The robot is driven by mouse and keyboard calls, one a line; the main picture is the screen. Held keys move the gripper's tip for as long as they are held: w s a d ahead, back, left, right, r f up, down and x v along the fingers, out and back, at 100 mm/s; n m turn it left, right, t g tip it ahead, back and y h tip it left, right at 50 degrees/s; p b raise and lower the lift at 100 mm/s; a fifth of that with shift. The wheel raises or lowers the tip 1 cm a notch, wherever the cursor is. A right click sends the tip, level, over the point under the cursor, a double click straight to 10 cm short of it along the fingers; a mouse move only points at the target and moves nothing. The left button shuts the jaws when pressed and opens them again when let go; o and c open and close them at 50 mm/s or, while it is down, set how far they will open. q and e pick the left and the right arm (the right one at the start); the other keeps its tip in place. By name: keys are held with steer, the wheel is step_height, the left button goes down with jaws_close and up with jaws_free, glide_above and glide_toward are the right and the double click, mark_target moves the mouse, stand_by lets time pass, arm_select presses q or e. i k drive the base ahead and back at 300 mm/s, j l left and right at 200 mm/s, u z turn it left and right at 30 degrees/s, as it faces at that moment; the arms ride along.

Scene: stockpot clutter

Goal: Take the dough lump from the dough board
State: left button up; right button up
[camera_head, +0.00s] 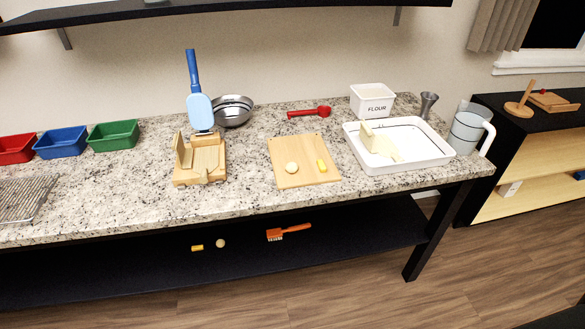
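The dough board (303,149) is a light wooden board on the granite counter, near the middle of the head view. A small round pale dough lump (292,168) lies on it, left of centre toward the front edge. A short yellow piece (322,165) lies on the board to the right of the lump, apart from it. Neither of my grippers shows in this view, and nothing touches the lump.
A wooden press-like stand (200,160) is left of the board. A white tray (427,160) with a pale wooden piece is right. A red scoop (309,113) and a flour box (372,101) lie behind. A shelf below (340,245) holds a brush (289,232) and small items.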

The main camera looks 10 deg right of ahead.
mark_target(291, 167)
steer(key=i+j, duration=0.2)
steer(key=j, duration=0.15)
steer(key=i+j, duration=0.15)
steer(key=j, duration=0.2)
steer(key=z, duration=1.65)
